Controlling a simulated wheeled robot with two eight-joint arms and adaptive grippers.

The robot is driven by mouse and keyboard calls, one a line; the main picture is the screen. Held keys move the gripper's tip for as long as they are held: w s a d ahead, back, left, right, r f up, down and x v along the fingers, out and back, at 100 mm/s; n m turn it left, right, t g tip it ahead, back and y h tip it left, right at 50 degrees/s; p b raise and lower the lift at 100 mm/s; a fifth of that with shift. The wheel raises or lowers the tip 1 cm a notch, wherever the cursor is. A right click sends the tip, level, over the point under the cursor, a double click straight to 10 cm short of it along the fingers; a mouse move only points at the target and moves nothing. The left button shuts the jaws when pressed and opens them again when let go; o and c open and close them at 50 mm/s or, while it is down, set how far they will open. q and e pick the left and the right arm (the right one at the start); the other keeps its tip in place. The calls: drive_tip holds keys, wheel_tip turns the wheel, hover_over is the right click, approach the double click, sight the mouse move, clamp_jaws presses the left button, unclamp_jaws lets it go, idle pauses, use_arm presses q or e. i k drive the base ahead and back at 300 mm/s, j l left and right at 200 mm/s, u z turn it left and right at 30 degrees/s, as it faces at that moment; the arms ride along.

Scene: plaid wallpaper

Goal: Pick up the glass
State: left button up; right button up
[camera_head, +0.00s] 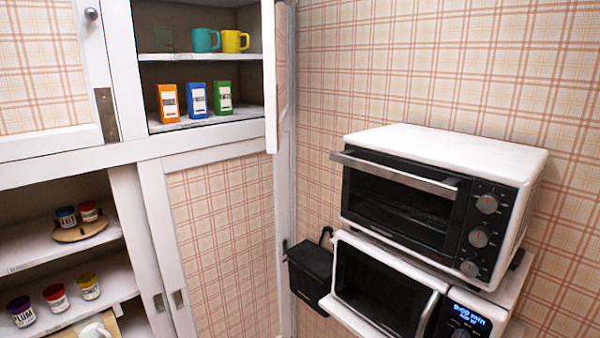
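A faint, see-through glass (165,39) stands upright at the left of the upper shelf in the open wall cabinet. Only its thin greenish outline shows against the dark cabinet back. A teal mug (203,40) stands to its right, with a gap between them. A yellow mug (232,41) stands to the right of the teal one. Neither of my grippers is in view, and nothing touches the glass.
Orange, blue and green boxes (197,99) stand on the shelf below. The open cabinet door (270,75) juts out at the right. Lower shelves hold several jars and a white jug (95,331). A toaster oven (440,155) sits above a microwave (385,290) at right.

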sight(164, 38)
drive_tip(key=l+u, duration=0.4)
drive_tip(key=l, duration=0.35)
drive_tip(key=i+u, duration=0.25)
drive_tip(key=i+j+u, duration=0.2)
drive_tip(key=i+u, duration=0.2)
drive_tip(key=i, duration=0.15)
drive_tip(key=i+u, duration=0.4)
drive_tip(key=i, duration=0.1)
